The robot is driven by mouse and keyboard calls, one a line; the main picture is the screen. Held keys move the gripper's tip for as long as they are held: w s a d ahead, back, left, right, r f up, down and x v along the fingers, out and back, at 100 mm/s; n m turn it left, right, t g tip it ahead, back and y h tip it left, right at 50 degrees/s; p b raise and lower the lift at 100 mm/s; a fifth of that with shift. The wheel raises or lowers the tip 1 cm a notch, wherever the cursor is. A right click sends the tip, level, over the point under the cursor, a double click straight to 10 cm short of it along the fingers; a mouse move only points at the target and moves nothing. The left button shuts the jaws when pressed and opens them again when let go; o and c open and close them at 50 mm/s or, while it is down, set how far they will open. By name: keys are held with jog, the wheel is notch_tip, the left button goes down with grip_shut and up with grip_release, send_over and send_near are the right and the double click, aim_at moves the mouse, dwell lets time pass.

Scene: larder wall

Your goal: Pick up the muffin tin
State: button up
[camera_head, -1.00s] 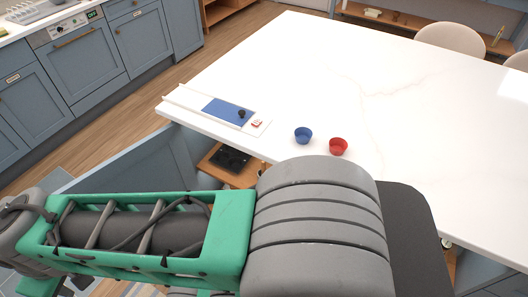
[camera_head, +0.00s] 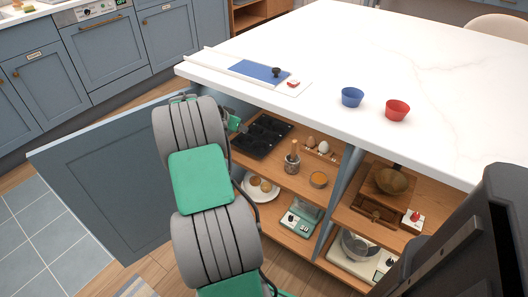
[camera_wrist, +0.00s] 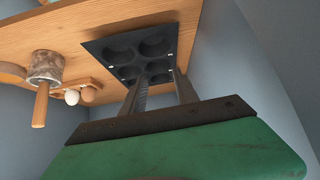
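The muffin tin (camera_head: 262,138) is a dark tray with several round cups. It lies on the upper wooden shelf inside the open island cabinet, at the shelf's left end. In the wrist view the tin (camera_wrist: 108,50) fills the upper middle, with its near part partly hidden behind my fingers. My gripper (camera_wrist: 160,74) has its two fingers apart, with a visible gap between them, pointing at the tin's near edge. In the head view my gripper (camera_head: 238,123) is just left of the tin, mostly hidden by my arm. I cannot tell whether the fingers touch the tin.
An open blue door (camera_head: 100,180) stands left of my arm. The white countertop (camera_head: 330,60) overhangs the shelf. A cabinet side wall (camera_wrist: 225,60) is close to the gripper.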

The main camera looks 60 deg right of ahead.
jog(key=m+g, duration=0.1)
send_near(263, 133)
jog(key=shift+w+d+f+h+b, duration=0.15)
jog(key=shift+d+f+h+b, duration=0.2)
jog(key=shift+f, duration=0.2)
jog(key=x, duration=0.2)
jog(key=b+x, duration=0.1)
jog(key=x, duration=0.1)
jog(key=b+x, duration=0.1)
jog(key=x, duration=0.1)
jog(key=shift+s+a+f, duration=0.2)
jog(key=shift+s+f, duration=0.15)
jog(key=shift+d+f, duration=0.2)
jog(key=shift+d, duration=0.2)
jog(key=shift+c, duration=0.3)
grip_shut()
jog(key=shift+r, duration=0.15)
